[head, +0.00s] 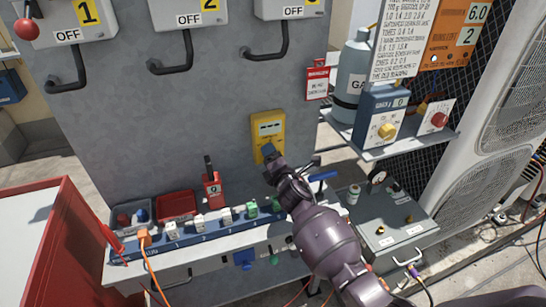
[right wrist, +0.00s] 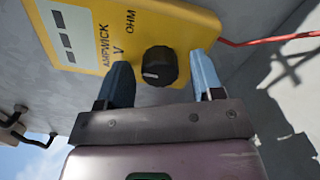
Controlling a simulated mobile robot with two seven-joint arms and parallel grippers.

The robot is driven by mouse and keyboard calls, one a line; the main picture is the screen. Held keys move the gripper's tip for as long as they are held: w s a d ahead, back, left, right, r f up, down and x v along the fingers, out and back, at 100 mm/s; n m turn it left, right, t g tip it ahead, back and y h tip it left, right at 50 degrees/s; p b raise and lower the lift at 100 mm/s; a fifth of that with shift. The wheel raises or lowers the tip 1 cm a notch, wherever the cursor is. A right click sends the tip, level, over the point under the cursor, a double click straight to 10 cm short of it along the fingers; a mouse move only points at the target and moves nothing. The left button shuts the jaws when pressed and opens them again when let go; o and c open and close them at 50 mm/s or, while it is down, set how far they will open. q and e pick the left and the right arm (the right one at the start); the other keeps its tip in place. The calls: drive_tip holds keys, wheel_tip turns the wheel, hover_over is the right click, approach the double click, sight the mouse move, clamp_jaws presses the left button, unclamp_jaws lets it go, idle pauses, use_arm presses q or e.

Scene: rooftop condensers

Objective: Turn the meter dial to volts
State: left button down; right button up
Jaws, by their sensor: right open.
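The yellow meter (head: 268,126) is mounted on the grey cabinet front in the head view. In the right wrist view the meter (right wrist: 190,20) fills the top, with the words AMPWICK, V and OHM on its face. Its round black dial (right wrist: 160,66) has a short pale mark on its left side; I cannot tell which label it points to. My right gripper (right wrist: 160,60) is open, one finger on each side of the dial, with gaps visible. In the head view my right gripper (head: 269,150) covers the dial. My left gripper is not in view.
A shelf (head: 205,237) with a strip of small blocks, a red bin (head: 177,205) and a red clamp-like tool (head: 212,188) lies below the meter. OFF switches with handles (head: 172,68) sit above. A blue gauge box (head: 382,118) stands to the right.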

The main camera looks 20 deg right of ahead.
drive_tip(key=s+p, duration=0.1)
drive_tip(key=s, duration=0.9)
drive_tip(key=shift+s+d, duration=0.15)
drive_tip(key=shift+s, duration=0.2)
drive_tip(key=s+d+f+m+g, duration=0.2)
drive_tip(key=s+f+m, duration=0.3)
drive_tip(key=s+m, duration=0.2)
drive_tip(key=s+d+f+m+g, duration=0.2)
drive_tip(key=s+d+f+m, duration=0.1)
drive_tip(key=s+m, duration=0.5)
drive_tip(key=s+d+f+m+g, duration=0.2)
drive_tip(key=s+f+m, duration=0.4)
drive_tip(key=s, duration=0.6)
drive_tip(key=shift+s+d+f+m+g+h, duration=0.2)
drive_tip(key=shift+s+f+m+g+h, duration=0.15)
drive_tip(key=shift+m, duration=0.45)
